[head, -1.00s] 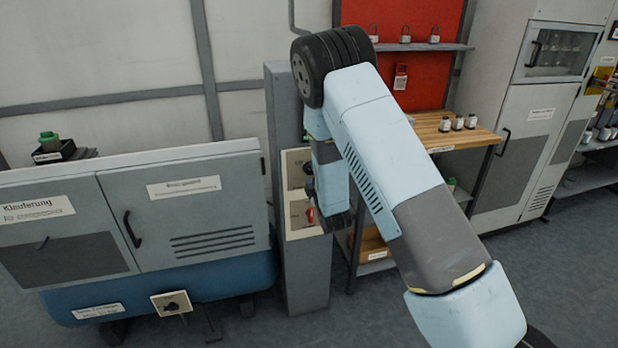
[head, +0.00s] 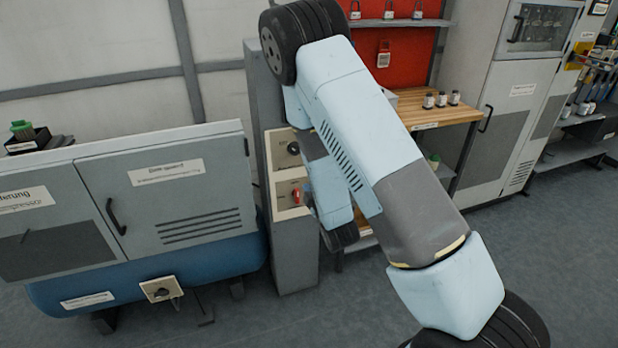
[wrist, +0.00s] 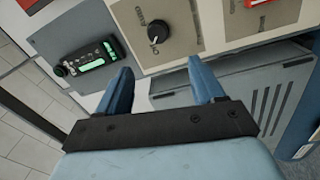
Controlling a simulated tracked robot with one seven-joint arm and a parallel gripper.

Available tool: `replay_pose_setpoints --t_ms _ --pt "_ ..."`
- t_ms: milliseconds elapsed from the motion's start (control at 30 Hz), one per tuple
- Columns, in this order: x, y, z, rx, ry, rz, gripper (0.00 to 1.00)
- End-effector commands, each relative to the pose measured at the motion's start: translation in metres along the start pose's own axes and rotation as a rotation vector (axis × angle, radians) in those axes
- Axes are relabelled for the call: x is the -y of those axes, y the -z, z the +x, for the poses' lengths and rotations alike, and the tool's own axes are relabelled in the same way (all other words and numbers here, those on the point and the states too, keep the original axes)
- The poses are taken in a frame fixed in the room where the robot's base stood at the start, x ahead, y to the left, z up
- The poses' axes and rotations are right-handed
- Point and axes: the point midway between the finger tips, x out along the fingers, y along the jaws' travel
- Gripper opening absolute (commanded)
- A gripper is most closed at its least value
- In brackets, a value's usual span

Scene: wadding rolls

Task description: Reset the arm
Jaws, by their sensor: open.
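My gripper (wrist: 158,85) shows in the wrist view with its two blue fingers spread apart and nothing between them. Beyond the fingers is a beige panel with a black rotary knob (wrist: 158,31). To its right is a second beige panel with a red part (wrist: 256,2), cut off by the top edge. In the head view my arm is bent in front of a grey column (head: 296,255) that carries a black knob (head: 293,148) and a red switch (head: 297,195). My gripper's fingers are hidden there behind my arm.
A grey cabinet with a blue base (head: 160,265) stands left of the column. A wooden bench (head: 440,110) with small bottles and a red board (head: 385,65) are behind my arm. A tall cabinet (head: 500,130) stands at right. Grey floor is open at lower right.

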Motion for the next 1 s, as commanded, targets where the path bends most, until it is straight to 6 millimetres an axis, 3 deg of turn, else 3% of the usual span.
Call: replay_pose_setpoints --t_ms 300,467,733,1000 --pt "-0.001 -0.001 0.001 0.003 0.002 0.005 0.68" --pt "-0.014 -0.006 0.007 0.036 0.028 0.063 0.68" --pt "-0.057 -0.026 0.020 0.147 0.132 0.274 0.68" --pt "-0.103 -0.042 0.017 0.257 0.232 0.488 0.68"
